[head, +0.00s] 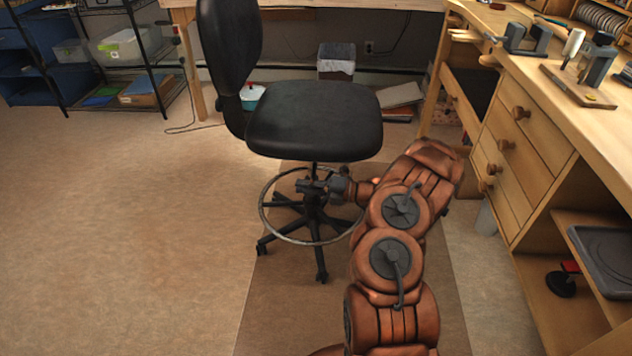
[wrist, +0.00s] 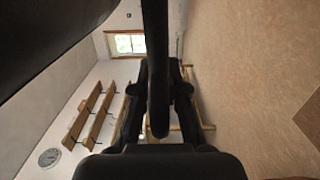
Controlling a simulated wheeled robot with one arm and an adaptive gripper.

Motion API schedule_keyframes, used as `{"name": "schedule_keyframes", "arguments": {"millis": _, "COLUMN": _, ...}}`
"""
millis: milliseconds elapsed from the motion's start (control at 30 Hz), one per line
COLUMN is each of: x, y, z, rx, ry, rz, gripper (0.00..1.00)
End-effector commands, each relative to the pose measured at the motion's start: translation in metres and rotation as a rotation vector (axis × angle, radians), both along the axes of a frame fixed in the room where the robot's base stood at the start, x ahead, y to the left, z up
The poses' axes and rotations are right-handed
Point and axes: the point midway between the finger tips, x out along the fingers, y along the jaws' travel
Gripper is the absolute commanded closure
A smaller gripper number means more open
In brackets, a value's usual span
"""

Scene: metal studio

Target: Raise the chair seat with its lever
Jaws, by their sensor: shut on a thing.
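The black office chair has a dark padded seat (head: 315,120) and a backrest (head: 230,45) turned to the left. My gripper (head: 312,187) reaches in from the right, just below the seat beside the chair's column. In the wrist view a dark rod, the lever (wrist: 157,45), runs down from the top edge between the fingers of my gripper (wrist: 160,75). My gripper is shut on this lever. In the head view the lever is too small and too covered by my gripper to make out. A dark seat edge (wrist: 40,35) fills the wrist view's upper left.
A foot ring (head: 264,215) and a star base with casters surround the column below my gripper. A wooden workbench with drawers (head: 525,140) stands on the right. A wire shelf (head: 150,45) stands at the back left. The floor on the left (head: 130,220) is clear.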

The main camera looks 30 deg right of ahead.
Motion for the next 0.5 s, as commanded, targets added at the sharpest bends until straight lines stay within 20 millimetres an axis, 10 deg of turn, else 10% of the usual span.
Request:
{"name": "schedule_keyframes", "arguments": {"millis": 267, "x": 0.001, "y": 0.0012, "z": 0.0, "rx": 0.002, "ry": -0.001, "rz": 0.001, "gripper": 1.0}}
{"name": "schedule_keyframes", "arguments": {"millis": 300, "x": 0.001, "y": 0.0013, "z": -0.0001, "rx": 0.001, "ry": 0.0, "rz": 0.001, "gripper": 0.83}}
{"name": "schedule_keyframes", "arguments": {"millis": 500, "x": 0.0006, "y": 0.0008, "z": 0.0001, "rx": 0.002, "ry": -0.001, "rz": 0.001, "gripper": 0.63}}
